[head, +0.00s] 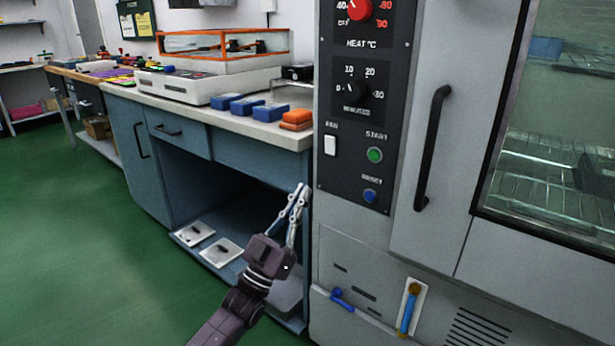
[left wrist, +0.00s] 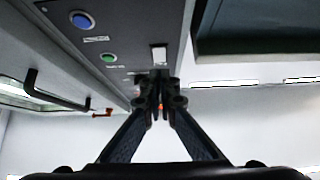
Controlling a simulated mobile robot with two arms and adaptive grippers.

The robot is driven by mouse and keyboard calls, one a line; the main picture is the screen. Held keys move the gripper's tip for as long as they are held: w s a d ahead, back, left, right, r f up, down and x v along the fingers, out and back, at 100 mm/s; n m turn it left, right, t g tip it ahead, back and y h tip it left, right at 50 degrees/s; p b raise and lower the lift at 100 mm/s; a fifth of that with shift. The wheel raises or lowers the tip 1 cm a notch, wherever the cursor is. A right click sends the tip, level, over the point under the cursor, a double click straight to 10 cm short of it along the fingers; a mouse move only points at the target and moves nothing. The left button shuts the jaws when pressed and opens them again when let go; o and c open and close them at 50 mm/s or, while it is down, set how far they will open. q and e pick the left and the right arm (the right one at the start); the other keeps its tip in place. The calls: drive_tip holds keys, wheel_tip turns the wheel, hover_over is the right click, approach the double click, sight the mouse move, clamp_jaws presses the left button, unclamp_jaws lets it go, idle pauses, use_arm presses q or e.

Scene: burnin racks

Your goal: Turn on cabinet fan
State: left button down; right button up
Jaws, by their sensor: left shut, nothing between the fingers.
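The cabinet (head: 350,240) is a grey upright unit with a dark control panel (head: 365,120). The fan switch (head: 330,145) is a white rocker on the left of the panel, under the label FAN. It also shows in the left wrist view (left wrist: 159,56), just beyond my fingertips. My left gripper (head: 301,188) is shut and empty, below and to the left of the switch, in front of the bench's end. In the left wrist view my fingertips (left wrist: 160,82) overlap the lower end of the switch; I cannot tell whether they touch it. My right gripper is not in view.
A green START button (head: 375,154) and a blue RESET button (head: 370,196) sit right of the switch. A black minutes dial (head: 363,90) and a red heat dial (head: 358,9) are above. A black door handle (head: 432,148) sticks out. The bench (head: 215,118) stands left; green floor (head: 70,240) is clear.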

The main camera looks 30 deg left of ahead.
use_arm(q)
drive_tip(key=shift+w+f+v, duration=0.1)
drive_tip(key=shift+v, duration=0.9)
drive_tip(key=shift+w+f+v, duration=0.1)
drive_tip(key=shift+f+v, duration=0.05)
drive_tip(key=shift+v, duration=0.85)
drive_tip(key=shift+d, duration=0.1)
